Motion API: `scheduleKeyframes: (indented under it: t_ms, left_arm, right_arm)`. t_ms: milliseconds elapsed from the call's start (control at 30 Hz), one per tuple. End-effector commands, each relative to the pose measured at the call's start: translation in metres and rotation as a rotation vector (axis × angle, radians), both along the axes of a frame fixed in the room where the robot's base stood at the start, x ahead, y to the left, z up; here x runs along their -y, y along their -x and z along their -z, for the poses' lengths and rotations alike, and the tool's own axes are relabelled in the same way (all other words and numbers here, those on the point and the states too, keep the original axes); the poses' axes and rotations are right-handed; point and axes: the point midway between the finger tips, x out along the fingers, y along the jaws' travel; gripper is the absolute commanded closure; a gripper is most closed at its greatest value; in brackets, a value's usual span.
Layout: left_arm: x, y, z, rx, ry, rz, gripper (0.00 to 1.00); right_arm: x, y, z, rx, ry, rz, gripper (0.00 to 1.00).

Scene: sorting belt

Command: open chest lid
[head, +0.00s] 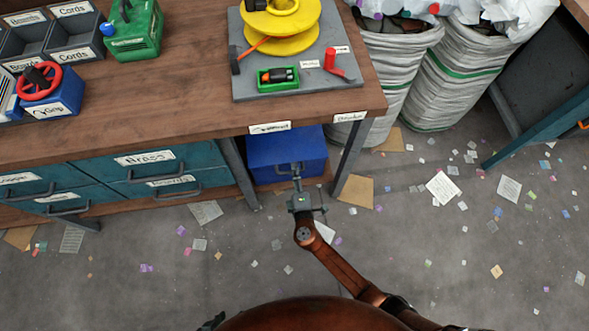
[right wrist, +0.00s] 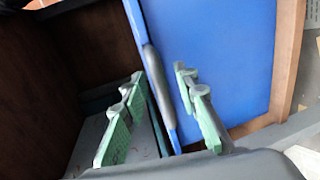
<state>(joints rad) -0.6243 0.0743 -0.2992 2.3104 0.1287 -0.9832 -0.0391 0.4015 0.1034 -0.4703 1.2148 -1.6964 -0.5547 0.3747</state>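The blue chest (head: 283,152) stands on the low shelf under the right end of the workbench. Its top is partly hidden by the bench. My right gripper (head: 297,168) is in front of the chest, overlapping its face in the head view. In the right wrist view my right gripper (right wrist: 162,115) is open, with its green fingers apart. A blue edge of the chest (right wrist: 235,60) and a dark grey bar (right wrist: 153,75) show between and beyond the fingers. I cannot tell whether they touch. No raised lid is evident. My left gripper cannot be made out.
The workbench (head: 190,90) overhangs the chest, and a bench leg (head: 350,158) stands just right of it. Blue drawers (head: 150,172) are to the left. White sacks (head: 450,85) stand at the right. Paper scraps litter the otherwise open floor (head: 420,260).

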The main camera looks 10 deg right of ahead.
Motion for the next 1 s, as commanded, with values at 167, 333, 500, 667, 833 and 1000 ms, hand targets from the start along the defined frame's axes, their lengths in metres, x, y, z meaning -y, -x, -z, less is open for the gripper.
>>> scheduleKeyframes:
  t_ms: [167, 333, 500, 667, 833, 1000]
  left_arm:
    - [0.0022, -0.0026, 0.0029, 0.013, 0.006, -0.002, 0.6]
    - [0.0022, -0.0027, 0.0025, 0.014, 0.006, -0.002, 0.6]
    - [0.0022, -0.0027, 0.0026, 0.013, 0.006, -0.002, 0.6]
    - [0.0024, -0.0028, 0.0027, 0.013, 0.006, -0.002, 0.6]
    - [0.0025, -0.0027, 0.0027, 0.013, 0.006, -0.002, 0.6]
    - [0.0024, -0.0026, 0.0028, 0.013, 0.006, -0.002, 0.6]
  right_arm:
    - [-0.0003, -0.0057, 0.0012, -0.001, 0.0, 0.0, 0.72]
    - [-0.0002, -0.0056, 0.0008, 0.0, 0.0, 0.0, 0.72]
    - [-0.0002, -0.0054, 0.001, -0.001, -0.001, 0.0, 0.83]
    - [-0.0001, -0.0053, 0.001, -0.001, -0.001, 0.0, 0.94]
    - [0.0, -0.0052, 0.0012, -0.001, -0.001, 0.0, 1.0]
    - [0.0, -0.0052, 0.0012, -0.001, -0.001, 0.0, 1.0]
